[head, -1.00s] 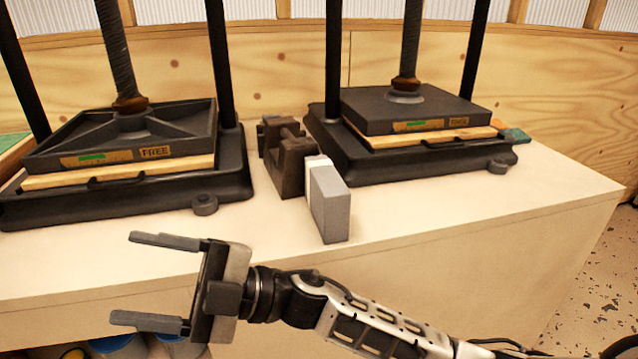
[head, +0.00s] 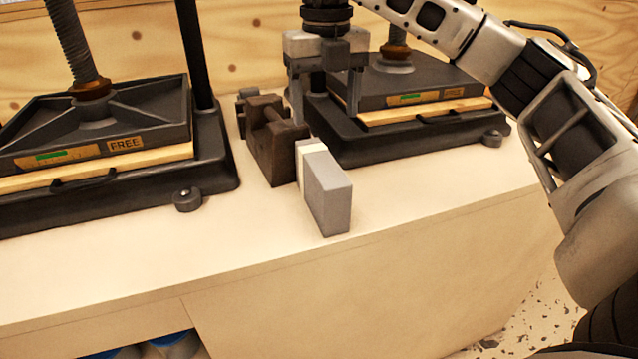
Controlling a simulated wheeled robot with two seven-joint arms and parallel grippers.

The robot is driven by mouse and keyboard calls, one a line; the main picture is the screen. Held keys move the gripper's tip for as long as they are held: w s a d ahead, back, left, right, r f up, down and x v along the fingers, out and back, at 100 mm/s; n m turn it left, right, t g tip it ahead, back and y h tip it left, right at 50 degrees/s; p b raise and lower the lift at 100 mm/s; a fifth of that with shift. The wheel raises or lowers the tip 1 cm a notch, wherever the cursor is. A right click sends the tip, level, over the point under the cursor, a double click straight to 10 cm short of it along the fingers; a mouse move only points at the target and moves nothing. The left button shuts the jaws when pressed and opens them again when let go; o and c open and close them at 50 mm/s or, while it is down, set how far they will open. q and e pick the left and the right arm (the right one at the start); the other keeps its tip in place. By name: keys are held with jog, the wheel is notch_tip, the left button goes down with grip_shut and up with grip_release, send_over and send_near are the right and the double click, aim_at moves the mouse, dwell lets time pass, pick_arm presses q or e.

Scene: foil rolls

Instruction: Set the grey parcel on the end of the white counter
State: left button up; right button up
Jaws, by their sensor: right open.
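The grey parcel (head: 328,195), a flat box with a white band near its back end, stands on edge on the white counter (head: 420,220), close to the front edge between the two presses. My right gripper (head: 325,118) comes down from above behind the parcel, its fingers pointing down and spread apart. It is empty; how near the fingertips are to the parcel's back end is hard to tell. My left gripper is not in view.
A dark brown metal block (head: 268,145) stands right behind the parcel. A black press (head: 100,135) is on the left and another press (head: 440,125) is on the right, partly behind my arm. The counter's right front stretch is clear.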

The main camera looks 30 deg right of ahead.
aim_at(321, 160)
notch_tip(321, 160, down, 8)
jog(key=shift+r, duration=0.25)
jog(key=shift+w+a+f+p, duration=0.1)
jog(key=shift+w+f+p, duration=0.1)
jog(key=shift+f, duration=0.75)
jog(key=shift+w+f+p, duration=0.1)
jog(key=shift+f+p, duration=0.05)
jog(key=shift+f, duration=0.75)
jog(key=shift+w+a+f+p, duration=0.1)
jog(key=shift+f+p, duration=0.1)
jog(key=shift+f, duration=0.75)
jog(key=c, duration=1.5)
jog(key=shift+r, duration=0.1)
grip_shut()
